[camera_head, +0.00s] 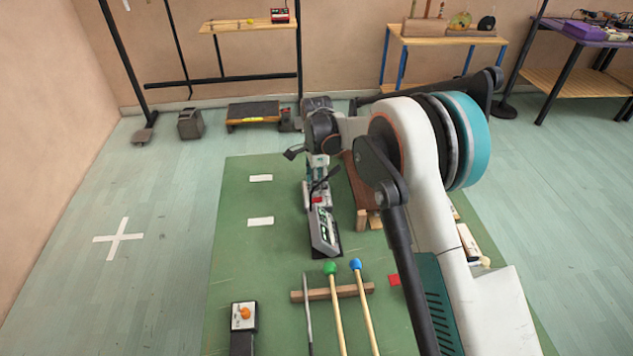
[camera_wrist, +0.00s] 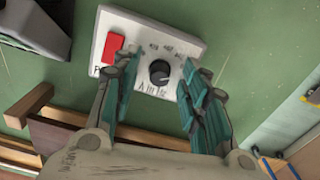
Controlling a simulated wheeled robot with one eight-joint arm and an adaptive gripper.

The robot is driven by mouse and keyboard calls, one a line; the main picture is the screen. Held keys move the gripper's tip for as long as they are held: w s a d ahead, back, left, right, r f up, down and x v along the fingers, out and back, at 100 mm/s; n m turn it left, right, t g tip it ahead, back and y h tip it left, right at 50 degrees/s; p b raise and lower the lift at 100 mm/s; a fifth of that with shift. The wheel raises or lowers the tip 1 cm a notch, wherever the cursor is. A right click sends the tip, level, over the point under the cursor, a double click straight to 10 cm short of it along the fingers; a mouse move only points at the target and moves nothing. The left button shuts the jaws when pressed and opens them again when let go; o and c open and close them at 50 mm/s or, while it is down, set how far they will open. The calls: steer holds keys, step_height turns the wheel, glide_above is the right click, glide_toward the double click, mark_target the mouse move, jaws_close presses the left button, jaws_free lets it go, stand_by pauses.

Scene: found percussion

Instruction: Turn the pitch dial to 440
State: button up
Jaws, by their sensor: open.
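The pitch dial (camera_wrist: 160,72) is a round black knob on a small white box (camera_wrist: 148,33) with a red button (camera_wrist: 113,47) at its left. Small figures are printed around the knob, too small to read surely. A small pale mark shows on the knob's lower right; I cannot tell its exact setting. My gripper (camera_wrist: 159,69) is open, with one teal-padded finger on each side of the knob. Gaps show between fingers and knob; its height over the box is unclear. In the head view my gripper (camera_head: 318,178) points down over the box, which is mostly hidden.
A grey device with a display (camera_head: 324,232) stands close by on the green mat (camera_head: 275,270). Two mallets with green (camera_head: 330,268) and blue (camera_head: 355,264) heads rest across a wooden bar (camera_head: 300,296). A wooden instrument (camera_wrist: 65,130) lies near my gripper.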

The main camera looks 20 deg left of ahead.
jaws_close()
steer(key=shift+n, duration=0.4)
steer(key=n+p, duration=0.1)
steer(key=n, duration=0.4)
steer(key=shift+n, duration=0.3)
steer(key=n, duration=0.5)
steer(key=shift+p, duration=0.3)
steer(key=shift+n, duration=0.3)
